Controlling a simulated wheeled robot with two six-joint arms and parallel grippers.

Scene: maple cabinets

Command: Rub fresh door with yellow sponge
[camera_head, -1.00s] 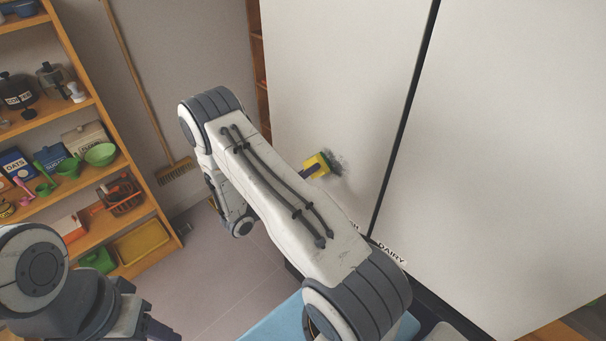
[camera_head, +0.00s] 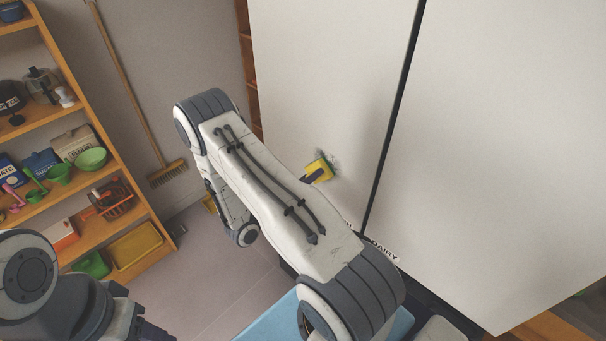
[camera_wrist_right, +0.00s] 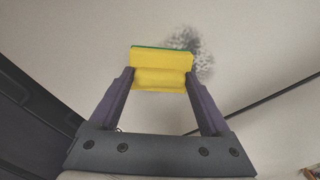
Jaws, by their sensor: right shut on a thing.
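The fresh door (camera_head: 310,75) is the white left-hand door, with its label mostly hidden behind my right arm. My right gripper (camera_head: 316,175) is shut on the yellow sponge (camera_head: 321,167) and holds it at the door's lower part. In the right wrist view, the sponge (camera_wrist_right: 162,76) sits between both fingers, its green side towards the door; whether it touches cannot be told. A dark grey smudge (camera_wrist_right: 190,42) shows on the door just beyond the sponge, partly hidden by it. My left gripper (camera_head: 150,331) is cut off at the bottom edge; its jaws cannot be made out.
The white door labelled DAIRY (camera_head: 500,130) is to the right, past a dark gap. A wooden shelf (camera_head: 75,130) with bowls, boxes and a basket stands left. A broom (camera_head: 166,172) leans on the wall. A blue surface (camera_head: 270,322) lies below my right arm.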

